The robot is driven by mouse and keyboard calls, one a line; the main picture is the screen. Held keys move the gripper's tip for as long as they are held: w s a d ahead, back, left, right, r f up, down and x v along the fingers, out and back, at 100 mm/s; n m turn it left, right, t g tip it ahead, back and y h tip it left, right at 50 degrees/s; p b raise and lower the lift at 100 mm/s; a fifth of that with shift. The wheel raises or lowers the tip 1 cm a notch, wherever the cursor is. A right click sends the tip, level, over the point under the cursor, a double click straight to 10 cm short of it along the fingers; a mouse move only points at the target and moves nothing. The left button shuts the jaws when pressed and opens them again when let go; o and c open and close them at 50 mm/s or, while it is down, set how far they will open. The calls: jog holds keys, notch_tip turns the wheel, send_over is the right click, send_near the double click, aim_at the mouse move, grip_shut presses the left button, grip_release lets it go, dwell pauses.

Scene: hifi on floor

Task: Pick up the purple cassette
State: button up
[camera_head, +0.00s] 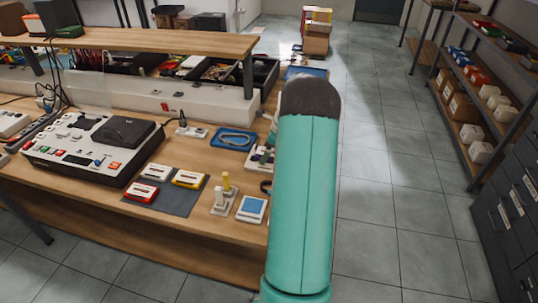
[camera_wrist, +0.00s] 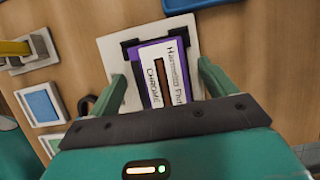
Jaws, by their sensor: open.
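The purple cassette (camera_wrist: 148,57) shows in the wrist view, with a white label and a dark slot. It sits in a pale square holder (camera_wrist: 110,48) with black corner pieces. My gripper (camera_wrist: 161,73) is open, with one green finger on each side of the cassette. Its fingertips reach over the holder, and a gap shows at the left finger; I cannot tell whether the right one touches. The near end of the cassette is hidden by my gripper body. In the head view my arm hides the cassette and the gripper.
A blue-topped square block (camera_head: 251,208) and a stand with a yellow piece (camera_head: 227,183) are left of my arm. A blue tray (camera_head: 232,139) lies behind them. Several cassettes lie on a dark mat (camera_head: 172,202). A shelf (camera_head: 250,78) rises at the back.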

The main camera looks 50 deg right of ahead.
jog(key=shift+f, duration=0.1)
jog(key=c, duration=1.1)
jog(key=shift+c, duration=0.3)
